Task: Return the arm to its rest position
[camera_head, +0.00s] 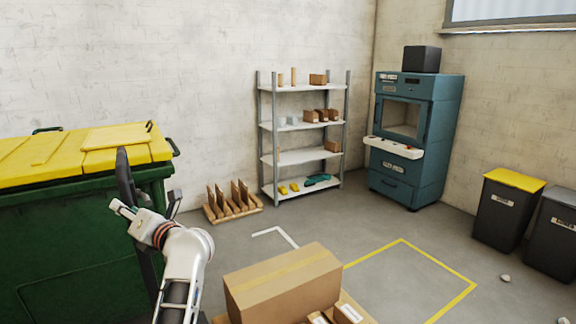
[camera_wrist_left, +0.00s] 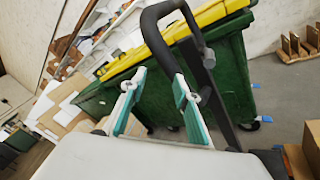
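My left arm rises from the bottom of the head view, with the left gripper (camera_head: 118,207) in front of the green bin. In the left wrist view the left gripper (camera_wrist_left: 160,73) has its two teal-padded fingers spread apart, with nothing held between them. A black curved handle (camera_wrist_left: 160,30) stands just beyond the fingers, close to the right-hand one; I cannot tell whether they touch. It also shows as a dark upright bar (camera_head: 124,178) beside the gripper in the head view. My right gripper is in neither view.
A large green bin (camera_head: 75,245) with a yellow lid (camera_head: 75,155) stands close at the left. A cardboard box (camera_head: 283,285) sits at the front centre. Shelves (camera_head: 300,156), a teal machine (camera_head: 415,140) and dark bins (camera_head: 505,212) stand farther back. Yellow-marked floor (camera_head: 410,280) is clear.

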